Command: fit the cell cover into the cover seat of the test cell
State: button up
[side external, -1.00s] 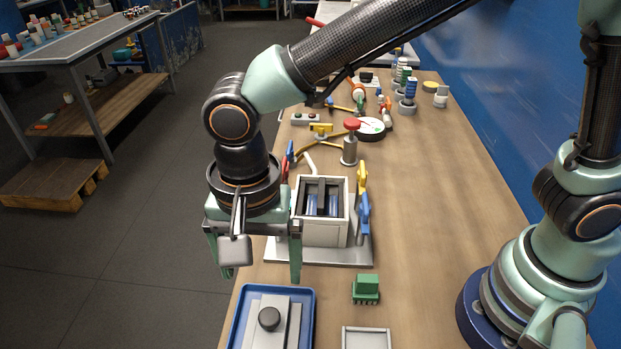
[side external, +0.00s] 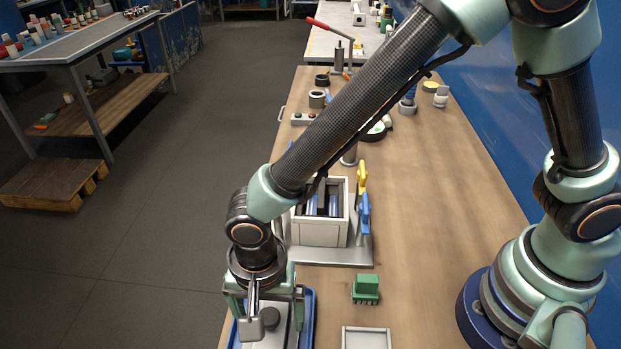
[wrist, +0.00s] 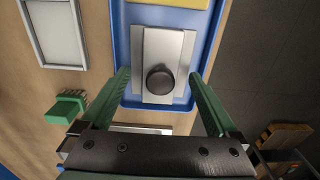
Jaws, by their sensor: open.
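The cell cover (wrist: 183,50) is a flat grey plate with a round black knob (wrist: 160,80). It lies in the blue tray (wrist: 119,40); in the side view the cover (side external: 285,330) is partly hidden by my gripper. My gripper (side external: 268,316) is open and empty above the tray. In the wrist view its green fingers stand on either side of the knob, apart from it. The test cell (side external: 320,232) is a pale open-topped box on a grey base plate, with dark and blue parts inside. Its rim is partly covered by my arm.
A green connector block (side external: 366,289) stands right of the tray, and a pale shallow frame (side external: 366,332) lies in front of it. Yellow (side external: 362,178) and blue (side external: 365,212) upright parts stand beside the cell.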

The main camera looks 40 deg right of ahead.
jog(key=shift+f, duration=0.45)
grip_shut()
jog(key=shift+r, duration=0.15)
